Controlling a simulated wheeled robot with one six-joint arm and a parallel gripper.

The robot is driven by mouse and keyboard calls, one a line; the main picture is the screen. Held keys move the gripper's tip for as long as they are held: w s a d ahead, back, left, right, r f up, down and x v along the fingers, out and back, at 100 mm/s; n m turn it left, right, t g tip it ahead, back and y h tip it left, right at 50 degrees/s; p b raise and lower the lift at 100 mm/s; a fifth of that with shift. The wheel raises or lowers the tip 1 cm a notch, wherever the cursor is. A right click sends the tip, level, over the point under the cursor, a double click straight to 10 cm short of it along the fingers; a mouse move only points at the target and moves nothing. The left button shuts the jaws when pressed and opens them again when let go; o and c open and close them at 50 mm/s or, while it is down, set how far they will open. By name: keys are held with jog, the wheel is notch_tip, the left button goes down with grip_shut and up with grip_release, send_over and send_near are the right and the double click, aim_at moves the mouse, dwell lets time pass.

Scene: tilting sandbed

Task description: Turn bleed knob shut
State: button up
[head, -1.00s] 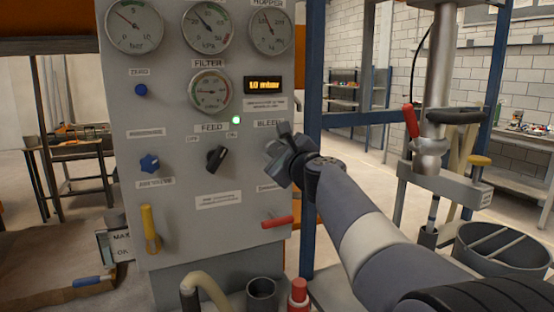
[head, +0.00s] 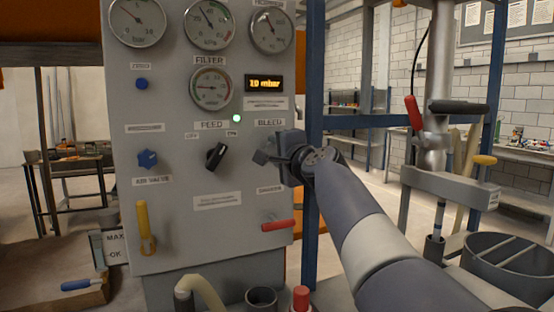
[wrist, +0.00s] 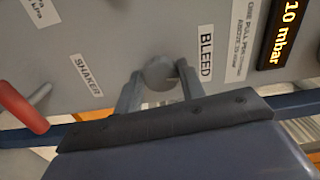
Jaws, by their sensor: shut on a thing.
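The bleed knob (wrist: 159,73) is a grey round knob on the panel, close to the BLEED label (wrist: 206,54) in the wrist view. My gripper (wrist: 158,82) has one finger on each side of the knob and is shut on it. In the head view my gripper (head: 268,156) is at the panel's right side, just below the BLEED label. The knob is hidden behind my gripper there, so its turn angle cannot be read.
The display (head: 264,83) reads 10 mbar. A blue post (head: 314,60) stands close right.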

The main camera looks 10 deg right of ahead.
jog(key=shift+f+n+b, duration=0.15)
jog(key=shift+n+b, duration=0.45)
jog(key=shift+n, duration=0.5)
jog(key=o, duration=1)
jog(key=s, duration=0.3)
jog(key=s+d+b, duration=0.1)
jog(key=s, duration=0.3)
jog(key=s+d, duration=0.1)
jog(key=s, duration=0.2)
jog(key=shift+s+d+b, duration=0.1)
jog(key=shift+s+b, duration=0.15)
jog(key=shift+b, duration=0.15)
jog(key=shift+w, duration=0.1)
